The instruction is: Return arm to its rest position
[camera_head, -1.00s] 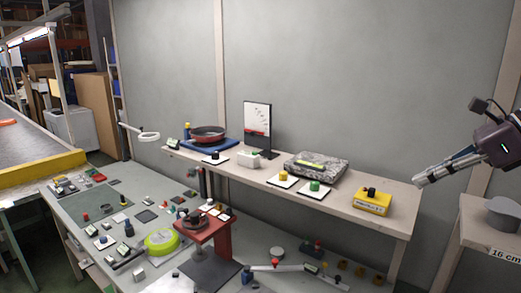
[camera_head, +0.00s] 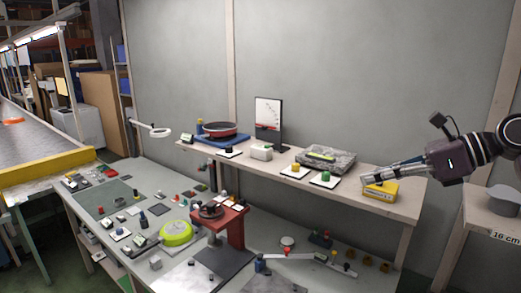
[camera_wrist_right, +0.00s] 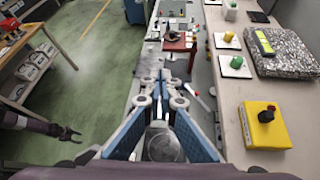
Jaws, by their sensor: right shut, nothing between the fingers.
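My right gripper (camera_head: 366,181) comes in from the right in the head view. In the right wrist view, the shut fingertips (camera_wrist_right: 166,74) point over the gap beside the shelf. The yellow box (camera_wrist_right: 265,125) stands on the shelf to their right, apart from them. A dark arm with a small gripper (camera_wrist_right: 68,134), which looks like my left one, shows at the left of the wrist view; its jaw state is unclear.
A lower workbench (camera_head: 130,270) holds a red stand (camera_head: 228,225) and several small parts. A side table (camera_head: 490,222) stands at the right. Green floor (camera_wrist_right: 85,85) is open at left.

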